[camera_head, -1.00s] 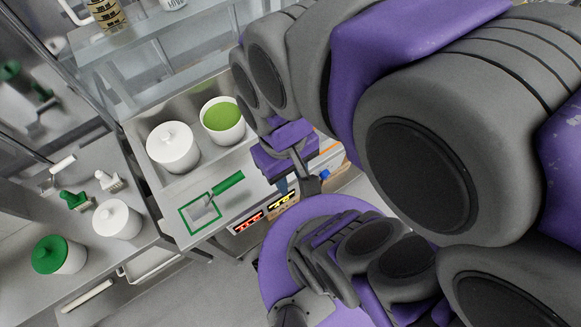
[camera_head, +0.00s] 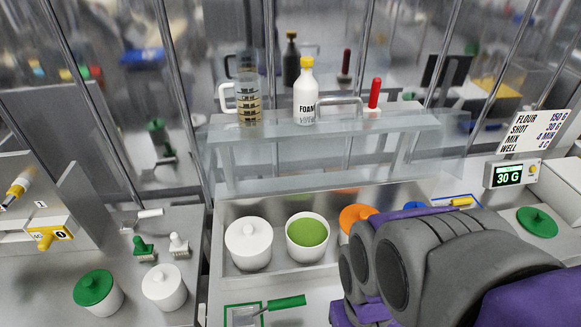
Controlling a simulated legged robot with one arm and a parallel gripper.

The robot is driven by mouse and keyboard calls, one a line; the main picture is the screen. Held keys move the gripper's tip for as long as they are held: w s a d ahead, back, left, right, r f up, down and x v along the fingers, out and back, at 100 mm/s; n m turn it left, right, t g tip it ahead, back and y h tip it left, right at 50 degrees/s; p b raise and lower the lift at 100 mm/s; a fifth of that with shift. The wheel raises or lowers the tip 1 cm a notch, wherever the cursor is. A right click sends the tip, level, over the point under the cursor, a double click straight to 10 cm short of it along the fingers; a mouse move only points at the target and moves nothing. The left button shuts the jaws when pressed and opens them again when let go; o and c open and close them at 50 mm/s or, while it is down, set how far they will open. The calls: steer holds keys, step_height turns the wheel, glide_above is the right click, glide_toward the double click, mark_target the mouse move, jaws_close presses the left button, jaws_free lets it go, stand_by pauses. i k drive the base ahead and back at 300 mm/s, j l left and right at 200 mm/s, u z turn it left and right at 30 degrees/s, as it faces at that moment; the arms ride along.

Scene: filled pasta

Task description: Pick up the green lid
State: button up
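A round green lid (camera_head: 537,222) with a knob lies flat on the counter at the far right, right of my arm. Another green lid (camera_head: 92,286) sits on a white pot at the lower left. An open white pot (camera_head: 307,250) full of green contents stands in the metal trough at the centre, with no lid on it. My arm fills the lower right, between the open pot and the right-hand green lid. My gripper is not visible, so its state does not show.
A white lidded pot (camera_head: 248,247) and an orange lid (camera_head: 357,216) flank the open pot. A green-handled scraper (camera_head: 286,303) lies in front. A clear shelf (camera_head: 330,130) holds bottles above the trough. A scale display (camera_head: 508,176) reads 30 G behind the right-hand lid.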

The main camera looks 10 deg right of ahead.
mark_target(535, 220)
steer(key=z, duration=0.5)
steer(key=k+j+z, duration=0.1)
steer(key=z, duration=0.9)
steer(key=k+z, duration=0.1)
steer(key=z, duration=0.4)
steer(key=u, duration=1.85)
steer(key=l, duration=1.7)
steer(key=l+u, duration=0.1)
steer(key=l, duration=1.65)
steer(key=k, duration=0.05)
